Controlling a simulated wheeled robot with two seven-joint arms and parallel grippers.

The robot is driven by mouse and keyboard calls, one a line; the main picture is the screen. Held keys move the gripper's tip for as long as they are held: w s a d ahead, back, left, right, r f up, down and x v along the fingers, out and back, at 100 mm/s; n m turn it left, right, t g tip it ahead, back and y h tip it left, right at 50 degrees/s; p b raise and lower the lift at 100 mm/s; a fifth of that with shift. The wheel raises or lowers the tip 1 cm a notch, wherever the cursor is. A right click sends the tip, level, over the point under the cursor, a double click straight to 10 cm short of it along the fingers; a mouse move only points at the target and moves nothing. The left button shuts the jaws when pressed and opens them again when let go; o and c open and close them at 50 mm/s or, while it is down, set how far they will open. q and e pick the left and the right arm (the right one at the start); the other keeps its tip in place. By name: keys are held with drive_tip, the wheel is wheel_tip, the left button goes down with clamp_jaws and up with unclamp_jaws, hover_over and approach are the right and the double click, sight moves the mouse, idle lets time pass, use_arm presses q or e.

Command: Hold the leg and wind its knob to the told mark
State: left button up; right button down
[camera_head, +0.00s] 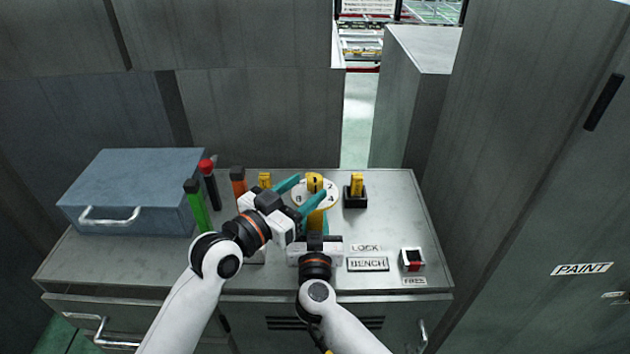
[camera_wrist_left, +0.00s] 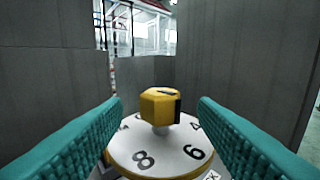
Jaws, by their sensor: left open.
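A yellow knob (camera_head: 315,182) stands over a round white dial (camera_head: 329,193) with black numbers. In the left wrist view the knob (camera_wrist_left: 157,106) has a black stripe on its top and right side, and the dial (camera_wrist_left: 172,154) shows 8 and 6 at its near side. My left gripper (camera_head: 302,193) is open, its teal fingers on either side of the knob and apart from it. The yellow leg (camera_head: 316,217) reaches toward me from the dial. My right gripper (camera_head: 315,222) is closed around the leg; its left finger is partly hidden by my left gripper.
On the grey bench (camera_head: 385,222), a yellow piece (camera_head: 357,184) stands in a black holder at the right. Green (camera_head: 196,207), red-topped (camera_head: 208,185) and orange (camera_head: 238,182) items stand left. A blue-grey box (camera_head: 140,180) is farther left. A red switch (camera_head: 412,259) sits front right.

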sight(308, 187)
use_arm(q)
drive_tip(key=shift+x, duration=1.9)
drive_tip(key=c, duration=1)
drive_tip(key=shift+o, duration=0.2)
drive_tip(key=shift+m+g+h, duration=0.4)
drive_tip(key=shift+h, duration=0.1)
drive_tip(key=o, duration=1)
drive_tip(key=shift+c, duration=0.2)
